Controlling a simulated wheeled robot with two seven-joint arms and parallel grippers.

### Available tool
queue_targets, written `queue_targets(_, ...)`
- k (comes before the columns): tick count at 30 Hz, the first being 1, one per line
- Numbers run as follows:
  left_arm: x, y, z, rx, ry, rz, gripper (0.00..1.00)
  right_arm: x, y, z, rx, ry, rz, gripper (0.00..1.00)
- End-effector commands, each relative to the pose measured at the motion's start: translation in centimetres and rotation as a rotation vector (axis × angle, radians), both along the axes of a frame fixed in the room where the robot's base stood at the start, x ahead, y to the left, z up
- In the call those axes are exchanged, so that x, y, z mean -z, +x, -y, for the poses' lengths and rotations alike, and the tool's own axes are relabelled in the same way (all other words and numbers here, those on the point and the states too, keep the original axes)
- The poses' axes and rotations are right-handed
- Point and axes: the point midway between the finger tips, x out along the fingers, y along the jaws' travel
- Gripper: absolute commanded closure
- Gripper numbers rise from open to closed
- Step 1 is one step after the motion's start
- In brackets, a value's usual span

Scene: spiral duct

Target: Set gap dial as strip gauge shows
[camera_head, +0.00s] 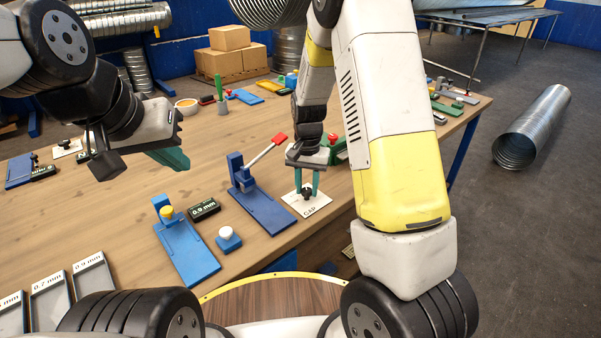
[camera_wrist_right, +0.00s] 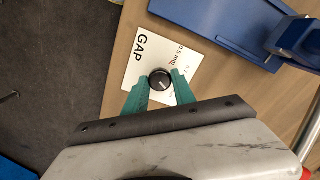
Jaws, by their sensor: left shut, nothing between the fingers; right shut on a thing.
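The gap dial is a black knob (camera_wrist_right: 160,79) on a white card marked GAP (camera_head: 310,207). In the right wrist view the card (camera_wrist_right: 142,72) also shows a partly hidden "0.5 mm" mark. My right gripper (camera_head: 307,190) is shut on the knob, with one green finger on each side of it. The strip gauge (camera_head: 204,209) is a small dark display reading what looks like 0.9 mm, beside a blue stand with a yellow knob (camera_head: 167,212). My left gripper (camera_head: 172,158) is shut and empty, above the table at the left.
A blue lever device with a red handle (camera_head: 262,207) stands just left of the card. A blue block with a white button (camera_head: 228,238) is near the front. Labelled grey trays (camera_head: 92,275) lie at the front left. Cardboard boxes (camera_head: 230,52) and a spiral duct (camera_head: 535,125) are beyond the table.

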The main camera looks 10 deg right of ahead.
Motion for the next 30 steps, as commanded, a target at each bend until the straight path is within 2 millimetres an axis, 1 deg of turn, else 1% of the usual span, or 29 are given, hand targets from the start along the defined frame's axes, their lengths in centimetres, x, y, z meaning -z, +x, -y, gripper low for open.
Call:
queue_targets(11, 0.0, 0.0, 0.0, 0.0, 0.0, 0.0, 1.0, 0.0, 0.0, 0.0, 0.003, 0.0, 0.001, 1.0)
queue_targets(12, 0.0, 0.0, 0.0, 0.0, 0.0, 0.0, 1.0, 0.0, 0.0, 0.0, 0.003, 0.0, 0.0, 0.61)
queue_targets(14, 0.0, 0.0, 0.0, 0.0, 0.0, 0.0, 1.0, 0.0, 0.0, 0.0, 0.002, 0.0, 0.0, 0.49)
queue_targets(15, 0.0, 0.0, 0.0, 0.0, 0.0, 0.0, 1.0, 0.0, 0.0, 0.0, 0.002, 0.0, 0.0, 0.47)
queue_targets(23, 0.0, 0.0, 0.0, 0.0, 0.0, 0.0, 1.0, 0.0, 0.0, 0.0, 0.002, 0.0, 0.0, 0.47)
queue_targets(25, 0.0, 0.0, 0.0, 0.0, 0.0, 0.0, 1.0, -0.3, 0.0, 0.0, 0.002, 0.0, 0.001, 0.47)
queue_targets(28, 0.0, 0.0, 0.0, 0.0, 0.0, 0.0, 1.0, -1.4, 0.1, -0.1, 0.002, 0.002, 0.004, 0.47)
queue_targets(30, 0.0, 0.0, 0.0, 0.0, 0.0, 0.0, 1.0, -2.6, 0.1, -0.1, 0.001, 0.0, 0.004, 0.47)
